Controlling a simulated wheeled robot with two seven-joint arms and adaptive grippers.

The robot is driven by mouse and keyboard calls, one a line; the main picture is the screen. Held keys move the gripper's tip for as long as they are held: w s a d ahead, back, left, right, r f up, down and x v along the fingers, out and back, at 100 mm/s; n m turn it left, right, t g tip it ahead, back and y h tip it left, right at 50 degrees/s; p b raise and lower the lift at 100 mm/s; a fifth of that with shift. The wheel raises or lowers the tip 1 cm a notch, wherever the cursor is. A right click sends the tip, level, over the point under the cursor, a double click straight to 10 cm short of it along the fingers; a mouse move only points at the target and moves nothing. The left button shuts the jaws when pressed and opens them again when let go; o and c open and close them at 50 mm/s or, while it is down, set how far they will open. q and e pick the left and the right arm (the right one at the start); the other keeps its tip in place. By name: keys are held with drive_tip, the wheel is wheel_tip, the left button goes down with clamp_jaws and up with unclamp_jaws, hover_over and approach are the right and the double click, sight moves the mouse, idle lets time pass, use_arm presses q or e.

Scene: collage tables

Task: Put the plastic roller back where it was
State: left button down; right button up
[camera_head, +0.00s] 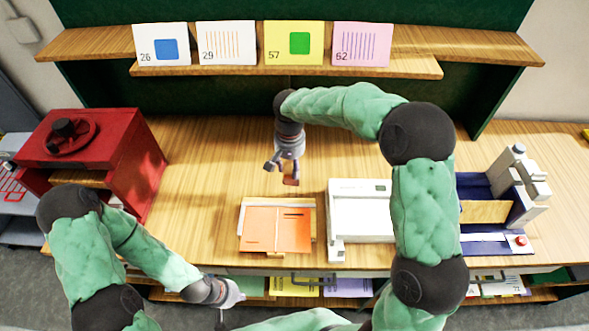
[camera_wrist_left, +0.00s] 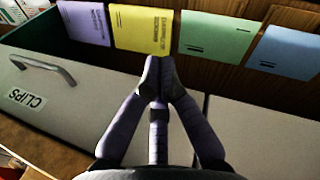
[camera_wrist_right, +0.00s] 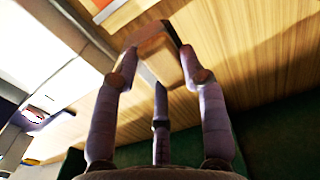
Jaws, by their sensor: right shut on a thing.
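My right gripper (camera_head: 281,172) is above the wooden table, behind the orange sheet, with its fingers pointing down. It is shut on a small brownish piece (camera_wrist_right: 155,42), seen between the fingertips in the right wrist view. This seems to be the plastic roller, though its shape is hard to make out; it also shows as a small brown patch (camera_head: 291,181) in the head view. My left gripper (camera_head: 226,302) is low at the table's front edge. In the left wrist view (camera_wrist_left: 158,72) its fingertips are together with nothing between them.
An orange sheet (camera_head: 262,228) lies on a wooden board near the front. A white device (camera_head: 358,214) stands right of it, and a blue-and-white machine (camera_head: 490,205) further right. A red press (camera_head: 95,150) stands left. Numbered cards (camera_head: 294,43) line the shelf. The table's back left is clear.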

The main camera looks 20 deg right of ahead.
drive_tip(key=shift+w+d+f+b, duration=0.15)
drive_tip(key=shift+w+d+f, duration=0.35)
drive_tip(key=shift+w+f, duration=0.8)
drive_tip(key=shift+w+d+f+b, duration=0.2)
drive_tip(key=shift+w+d+f, duration=0.4)
drive_tip(key=shift+f, duration=1.35)
drive_tip(key=shift+w+d+f+b, duration=0.15)
drive_tip(key=shift+w+d+f, duration=0.2)
drive_tip(key=shift+w+f, duration=1)
drive_tip(key=shift+s+f, duration=0.25)
drive_tip(key=shift+s, duration=0.05)
drive_tip(key=shift+f, duration=0.25)
drive_tip(key=o, duration=0.9)
drive_tip(key=shift+s, duration=0.1)
drive_tip(key=shift+o, duration=0.8)
